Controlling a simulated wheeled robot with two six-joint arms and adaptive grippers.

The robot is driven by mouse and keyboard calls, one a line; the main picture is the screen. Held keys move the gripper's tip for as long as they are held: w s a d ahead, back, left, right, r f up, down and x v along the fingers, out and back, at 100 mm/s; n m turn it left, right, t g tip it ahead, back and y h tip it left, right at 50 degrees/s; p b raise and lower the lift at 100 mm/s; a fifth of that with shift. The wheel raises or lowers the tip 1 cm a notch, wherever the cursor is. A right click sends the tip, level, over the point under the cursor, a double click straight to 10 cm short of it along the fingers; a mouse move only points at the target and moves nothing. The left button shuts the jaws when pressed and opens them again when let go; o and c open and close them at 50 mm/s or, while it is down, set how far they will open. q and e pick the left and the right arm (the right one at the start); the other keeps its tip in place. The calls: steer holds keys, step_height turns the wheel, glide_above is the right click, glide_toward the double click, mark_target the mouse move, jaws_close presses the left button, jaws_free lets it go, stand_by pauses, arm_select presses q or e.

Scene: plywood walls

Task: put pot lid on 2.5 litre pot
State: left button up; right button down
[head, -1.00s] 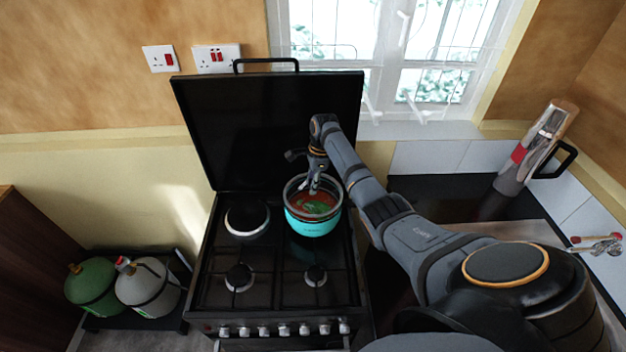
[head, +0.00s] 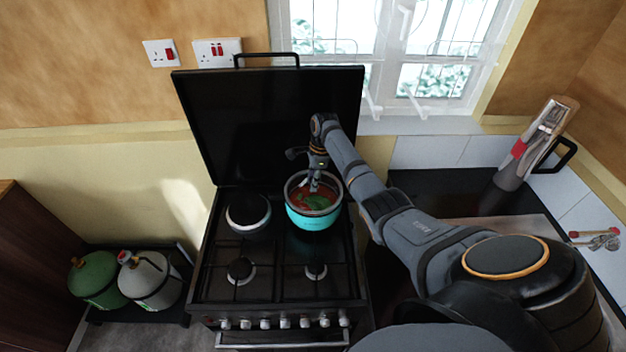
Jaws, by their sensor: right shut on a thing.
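The turquoise pot (head: 314,219) stands on the back right burner of the black stove. Red and green contents show inside its rim, seemingly through a clear glass lid (head: 312,201). My right gripper (head: 314,186) is directly above the pot and shut on the lid at its middle. The lid is at the pot's rim; I cannot tell whether it rests fully on it. The grip point is small and partly hidden by the gripper. My left gripper is not in view.
The stove's raised black cover (head: 265,120) stands behind the pot. A silver and red flask (head: 533,145) stands on the right counter.

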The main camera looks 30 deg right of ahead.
steer(key=shift+f, duration=0.6)
stand_by(0.3)
steer(key=c, duration=0.9)
jaws_free()
steer(key=shift+c, duration=0.2)
step_height(320, 180, up, 12)
steer(key=d, duration=0.1)
steer(key=shift+s+d, duration=0.3)
steer(key=shift+s, duration=0.1)
steer(key=shift+f, duration=0.1)
